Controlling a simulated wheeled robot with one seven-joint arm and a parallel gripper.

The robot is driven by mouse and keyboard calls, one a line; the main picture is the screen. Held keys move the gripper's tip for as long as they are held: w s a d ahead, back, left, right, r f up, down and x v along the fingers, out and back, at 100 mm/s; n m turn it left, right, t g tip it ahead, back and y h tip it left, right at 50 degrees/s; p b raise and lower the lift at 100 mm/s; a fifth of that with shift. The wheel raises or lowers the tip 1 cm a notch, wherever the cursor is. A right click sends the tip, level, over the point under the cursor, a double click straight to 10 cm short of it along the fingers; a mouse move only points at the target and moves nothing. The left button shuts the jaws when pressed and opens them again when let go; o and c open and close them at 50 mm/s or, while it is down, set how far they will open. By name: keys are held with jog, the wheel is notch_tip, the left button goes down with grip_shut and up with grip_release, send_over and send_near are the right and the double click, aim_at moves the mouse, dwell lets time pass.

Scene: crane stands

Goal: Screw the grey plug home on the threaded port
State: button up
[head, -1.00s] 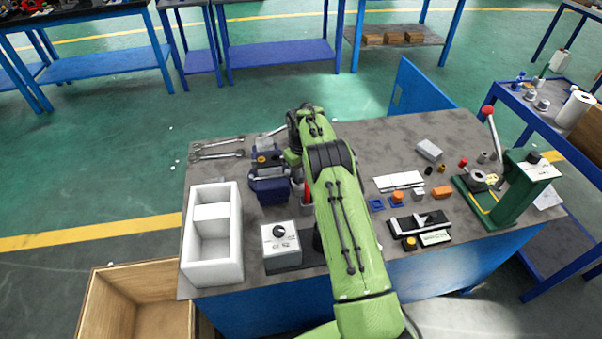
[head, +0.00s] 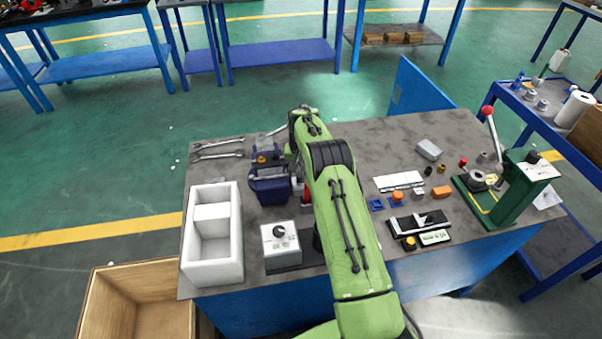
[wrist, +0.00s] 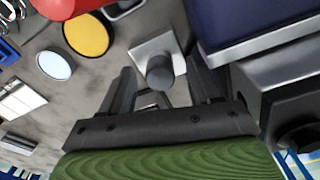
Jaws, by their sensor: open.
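In the wrist view, a dark grey cylindrical plug (wrist: 160,73) stands end-on in front of a light grey square block (wrist: 150,48). The block's threads do not show, so I cannot tell how far the plug sits in it. My gripper (wrist: 164,82) is open, with one finger on each side of the plug and visible gaps between. In the head view my green arm hides the gripper and plug. A blue vise (head: 268,186) stands just left of my arm; a dark blue body (wrist: 255,25) lies at the upper right of the wrist view.
A white two-part bin (head: 230,245) and a control box with a black knob (head: 281,240) stand at the front left. Wrenches (head: 218,148) lie at the back left. A green press with a red-tipped lever (head: 515,190) stands right. The table's back middle is clear.

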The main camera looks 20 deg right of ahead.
jog(key=shift+r+p, duration=1.7)
jog(key=shift+r, duration=0.85)
